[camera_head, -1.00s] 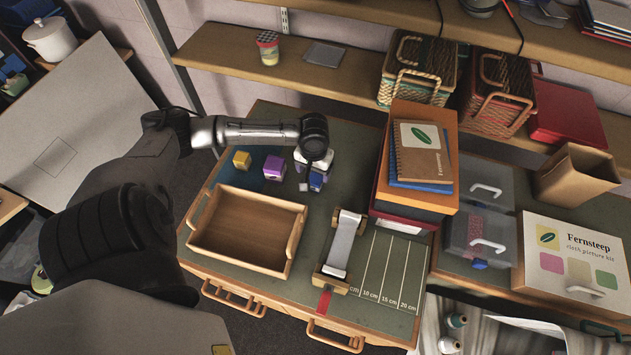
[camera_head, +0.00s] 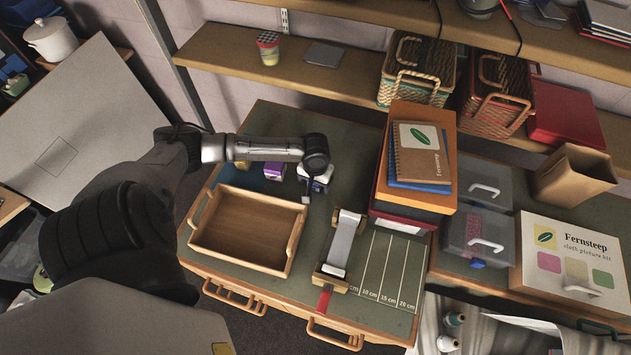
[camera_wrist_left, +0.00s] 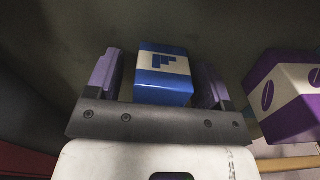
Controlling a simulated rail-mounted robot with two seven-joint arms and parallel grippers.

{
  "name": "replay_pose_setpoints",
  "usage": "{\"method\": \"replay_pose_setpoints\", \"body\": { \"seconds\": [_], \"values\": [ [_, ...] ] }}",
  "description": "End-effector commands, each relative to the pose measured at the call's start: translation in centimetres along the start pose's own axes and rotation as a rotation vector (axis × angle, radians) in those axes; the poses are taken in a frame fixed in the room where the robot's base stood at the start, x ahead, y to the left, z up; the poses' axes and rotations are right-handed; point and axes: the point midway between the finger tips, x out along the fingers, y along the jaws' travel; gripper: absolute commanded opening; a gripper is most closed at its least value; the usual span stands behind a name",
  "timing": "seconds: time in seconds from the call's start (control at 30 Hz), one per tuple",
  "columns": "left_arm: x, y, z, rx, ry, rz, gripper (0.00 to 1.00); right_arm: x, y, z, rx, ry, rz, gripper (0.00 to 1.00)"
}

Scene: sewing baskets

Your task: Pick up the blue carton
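The blue carton (camera_wrist_left: 163,62), with a white band and a blue mark, stands between the two purple fingers of my left gripper (camera_wrist_left: 160,80) in the left wrist view. The fingers are open around it, with a narrow gap showing on the left side; on the right I cannot tell whether the finger touches. In the head view my left gripper (camera_head: 316,184) is low over the green worktop, behind the wooden tray, and mostly hides the carton. My right gripper is not in view.
A purple carton (camera_wrist_left: 287,92) stands close on the right in the wrist view; it also shows in the head view (camera_head: 274,171). A yellow item (camera_head: 243,165) is partly behind my arm. The empty wooden tray (camera_head: 243,233) lies in front. Stacked boxes (camera_head: 412,204) stand to the right.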

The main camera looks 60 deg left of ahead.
Motion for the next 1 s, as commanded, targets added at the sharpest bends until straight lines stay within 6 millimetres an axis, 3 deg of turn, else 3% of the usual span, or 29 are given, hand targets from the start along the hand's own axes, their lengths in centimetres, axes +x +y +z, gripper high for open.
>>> {"method": "replay_pose_setpoints", "body": {
  "seconds": [0.07, 0.53, 0.83, 1.0],
  "values": [
    [0.0, 0.0, 0.0, 0.0, 0.0, 0.0, 0.67, 0.0, -0.1, 0.0, 0.002, 0.0, -0.002, 0.43],
    [0.0, 0.0, 0.0, 0.0, 0.0, -0.001, 0.22, 0.0, -0.2, 0.0, 0.006, 0.001, -0.005, 0.43],
    [-0.4, 0.0, -0.1, 0.0, 0.001, -0.001, 0.21, 0.0, 0.0, 0.0, 0.001, 0.0, -0.001, 0.43],
    [-2.7, 0.0, -0.1, 0.001, 0.003, 0.0, 0.21, 0.2, 0.1, 0.1, -0.004, -0.001, 0.004, 0.43]
  ]
}}
